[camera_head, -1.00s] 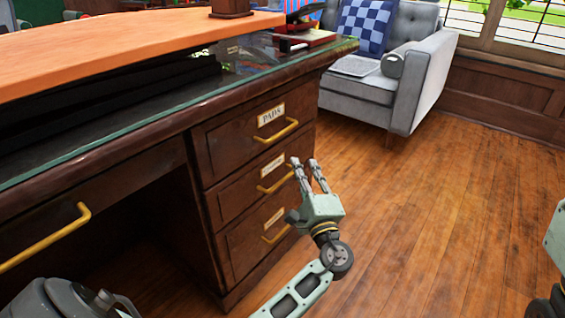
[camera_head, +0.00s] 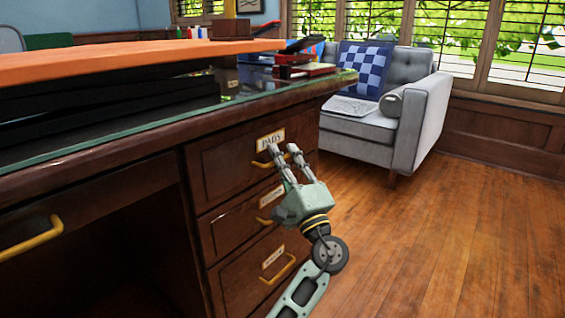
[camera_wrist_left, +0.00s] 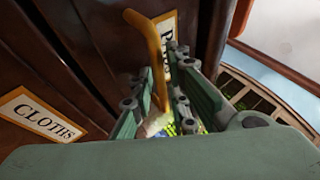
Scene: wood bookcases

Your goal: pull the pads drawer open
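The pads drawer (camera_head: 223,163) is the top drawer of the desk's right-hand stack, with a "PADS" label (camera_head: 270,141). The drawer looks shut or nearly so. My right gripper is out of view.
Two more handled drawers sit below; the middle one is labelled "CLOTHS" (camera_wrist_left: 42,113). Another drawer handle (camera_head: 30,240) is at the left. The glass-edged desktop (camera_head: 130,125) overhangs the drawers. A grey armchair (camera_head: 425,110) stands behind. The wood floor (camera_head: 450,240) at right is clear.

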